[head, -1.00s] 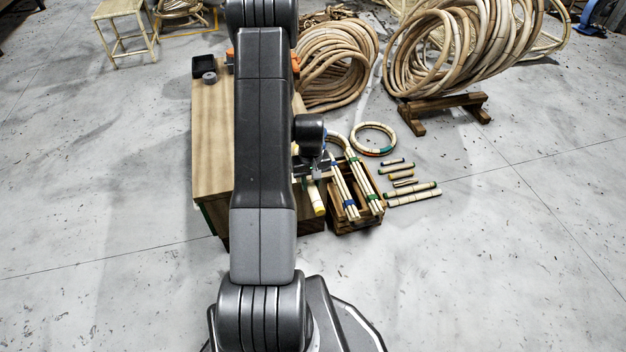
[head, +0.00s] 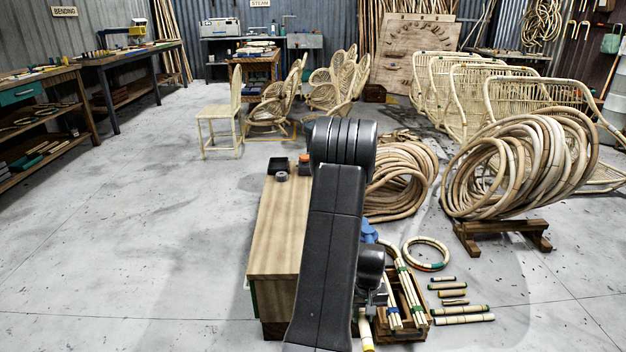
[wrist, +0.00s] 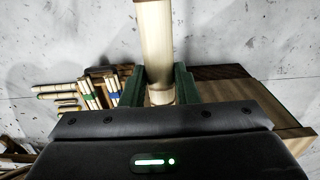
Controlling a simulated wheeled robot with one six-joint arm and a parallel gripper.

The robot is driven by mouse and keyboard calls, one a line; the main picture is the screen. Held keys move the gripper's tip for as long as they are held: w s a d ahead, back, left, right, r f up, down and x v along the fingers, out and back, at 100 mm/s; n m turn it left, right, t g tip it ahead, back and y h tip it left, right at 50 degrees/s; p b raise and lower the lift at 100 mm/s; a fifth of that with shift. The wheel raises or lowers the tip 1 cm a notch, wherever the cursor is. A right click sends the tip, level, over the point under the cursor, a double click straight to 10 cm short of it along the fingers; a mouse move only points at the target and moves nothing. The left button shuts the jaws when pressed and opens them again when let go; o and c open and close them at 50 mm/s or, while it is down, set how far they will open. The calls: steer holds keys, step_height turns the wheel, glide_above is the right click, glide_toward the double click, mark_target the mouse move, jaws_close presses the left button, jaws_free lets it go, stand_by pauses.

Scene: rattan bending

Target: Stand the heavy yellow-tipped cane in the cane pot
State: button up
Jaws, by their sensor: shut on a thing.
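My gripper (wrist: 160,88) is shut on a thick pale cane (wrist: 155,40), with a dark green finger on each side of it in the wrist view. The cane's upper part runs out of the top of that view. In the head view the lower end of the cane (head: 365,328) shows beside my arm, with a yellow tip (head: 368,347) at the picture's bottom edge. My arm hides most of the gripper there. I cannot make out a cane pot for certain in either view.
A wooden bench (head: 277,235) stands left of my arm. A wooden crate (head: 412,336) of banded canes stands to the right, with short cane pieces (head: 464,319) and a cane ring (head: 427,266) on the floor beyond. Large cane coils (head: 520,165) stand farther back. The left floor is clear.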

steer(key=w+a+r, duration=0.4)
steer(key=a+r, duration=0.4)
steer(key=a, duration=0.1)
steer(key=w+a+r, duration=0.4)
steer(key=a+r, duration=0.4)
steer(key=a, duration=0.2)
step_height(320, 180, up, 15)
steer(key=s+p, duration=0.2)
steer(key=p, duration=2.5)
steer(key=shift+d, duration=0.35)
steer(key=shift+f, duration=0.15)
